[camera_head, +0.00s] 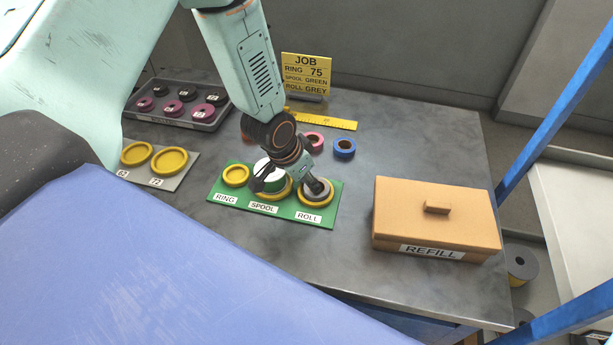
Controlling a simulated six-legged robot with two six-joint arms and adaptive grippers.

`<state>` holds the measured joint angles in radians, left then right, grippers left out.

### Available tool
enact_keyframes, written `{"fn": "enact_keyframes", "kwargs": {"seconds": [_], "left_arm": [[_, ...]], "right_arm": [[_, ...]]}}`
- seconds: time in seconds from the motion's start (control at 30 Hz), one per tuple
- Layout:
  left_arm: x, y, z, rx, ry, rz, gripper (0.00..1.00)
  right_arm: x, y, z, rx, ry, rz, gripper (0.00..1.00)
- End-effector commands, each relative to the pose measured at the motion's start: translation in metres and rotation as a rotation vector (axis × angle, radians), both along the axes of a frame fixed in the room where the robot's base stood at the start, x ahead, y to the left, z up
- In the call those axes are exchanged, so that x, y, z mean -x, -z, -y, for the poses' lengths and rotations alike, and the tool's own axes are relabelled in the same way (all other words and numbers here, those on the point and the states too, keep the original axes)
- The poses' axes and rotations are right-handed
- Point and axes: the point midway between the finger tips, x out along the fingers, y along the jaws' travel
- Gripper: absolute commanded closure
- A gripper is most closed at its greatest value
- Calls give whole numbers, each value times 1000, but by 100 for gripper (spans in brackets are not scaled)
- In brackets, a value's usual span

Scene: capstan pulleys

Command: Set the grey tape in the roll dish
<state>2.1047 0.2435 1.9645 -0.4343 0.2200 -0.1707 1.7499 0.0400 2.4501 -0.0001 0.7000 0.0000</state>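The grey tape (307,197) is a ring-shaped roll at the yellow roll dish (316,204), on the right end of the green board (325,222). It looks flat and level there. My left gripper (317,185) reaches down from above, with a dark tip over the middle of the tape, seeming to touch it. The gripper's other dark parts lie in front of the spool, and I cannot tell how far its fingers are apart or whether they hold the tape. My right gripper is not in view.
A white and green spool (268,166) stands in the middle dish, close beside my gripper. A pink tape (315,141) and a blue tape (344,147) lie behind. An orange REFILL box (436,212) stands at right.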

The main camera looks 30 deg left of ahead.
Motion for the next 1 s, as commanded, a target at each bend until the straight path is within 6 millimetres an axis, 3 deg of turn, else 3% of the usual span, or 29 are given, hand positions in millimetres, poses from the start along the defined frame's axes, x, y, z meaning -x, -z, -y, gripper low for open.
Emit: {"fn": "enact_keyframes", "kwargs": {"seconds": [0.13, 0.53, 1.0], "left_arm": [[5, -5, 0, 1, 0, -13, 67], [22, -72, -8, 4, -4, -1, 67], [40, -118, -15, 3, -2, 1, 67]], "right_arm": [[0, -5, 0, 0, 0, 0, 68], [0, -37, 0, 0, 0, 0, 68], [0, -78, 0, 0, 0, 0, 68]]}}
